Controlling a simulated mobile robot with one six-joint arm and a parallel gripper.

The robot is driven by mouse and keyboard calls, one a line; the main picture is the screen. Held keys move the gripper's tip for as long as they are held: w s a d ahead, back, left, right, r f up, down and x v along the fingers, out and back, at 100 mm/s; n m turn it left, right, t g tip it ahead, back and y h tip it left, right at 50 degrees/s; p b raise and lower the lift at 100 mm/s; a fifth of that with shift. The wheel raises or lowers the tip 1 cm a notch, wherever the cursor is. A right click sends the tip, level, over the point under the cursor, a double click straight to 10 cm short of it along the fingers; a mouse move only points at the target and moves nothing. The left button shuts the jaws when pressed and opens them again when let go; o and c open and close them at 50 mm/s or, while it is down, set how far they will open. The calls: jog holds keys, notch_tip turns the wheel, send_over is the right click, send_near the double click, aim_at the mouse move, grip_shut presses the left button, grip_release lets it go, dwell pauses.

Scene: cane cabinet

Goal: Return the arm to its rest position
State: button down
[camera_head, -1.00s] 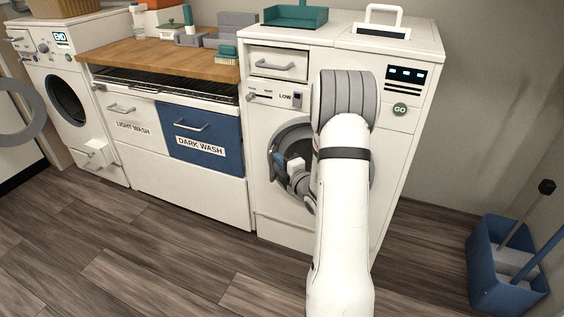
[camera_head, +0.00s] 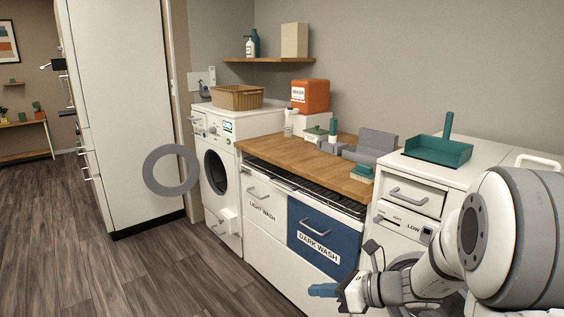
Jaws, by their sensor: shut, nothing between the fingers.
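My gripper (camera_head: 325,290) shows at the lower right of the head view, at the end of my white and grey arm. Its blue-tipped fingers point left and are shut, with nothing between them.
The left washer (camera_head: 226,126) has its round door ring (camera_head: 171,170) swung open. The LIGHT WASH drawer (camera_head: 262,196) is shut. A wooden counter (camera_head: 290,158) holds grey boxes and a brush. A green dustpan (camera_head: 438,150) sits on the right-hand machine. The floor at the left is clear.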

jog(key=s+r+n+g+h+p, duration=0.35)
jog(key=s+n, duration=0.25)
jog(key=n, duration=0.2)
jog(key=s+r+n+g+h+p, duration=0.2)
jog(key=s+r+n+p, duration=0.15)
jog(key=s+n, duration=0.35)
jog(key=s+d+r+n+t+h+p, duration=0.2)
jog(key=s+d+r+n+h+p, duration=0.2)
jog(key=n, duration=0.7)
notch_tip(320, 180, up, 4)
jog(key=d+h, duration=0.2)
jog(key=shift+f+n+h, duration=0.25)
jog(key=shift+n+h, duration=0.1)
jog(key=shift+n, duration=0.05)
